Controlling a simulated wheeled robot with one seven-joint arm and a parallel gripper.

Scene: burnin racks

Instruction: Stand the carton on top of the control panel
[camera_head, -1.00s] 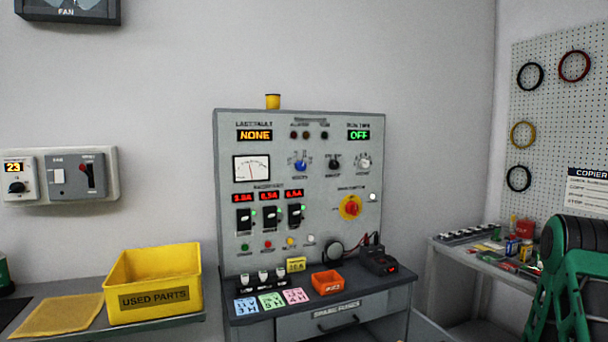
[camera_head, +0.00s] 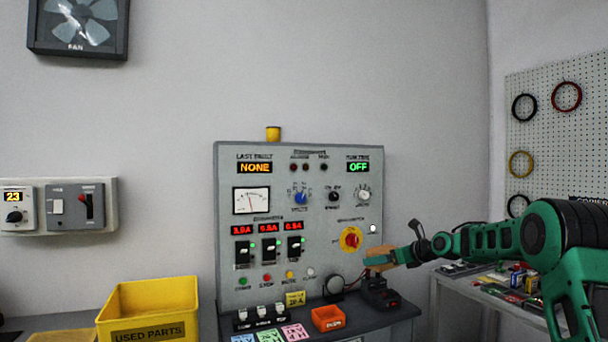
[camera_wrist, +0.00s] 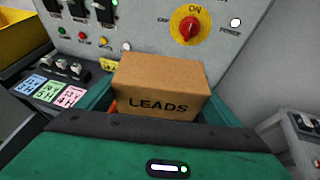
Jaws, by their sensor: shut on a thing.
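The carton is a small brown box marked LEADS (camera_wrist: 160,88). My gripper (camera_head: 385,258) is shut on it, and the carton fills the middle of the wrist view between the fingers. The control panel (camera_head: 325,225) is a grey upright cabinet with meters, switches and a yellow-red rotary knob. Its top edge is well above the gripper.
The panel's desk ledge holds an orange bin (camera_head: 328,318), coloured cards (camera_head: 270,336) and a black device (camera_head: 378,292). A yellow USED PARTS bin (camera_head: 150,308) is at left. A cluttered bench (camera_head: 490,280) is at right. The panel's top is clear right of the spool.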

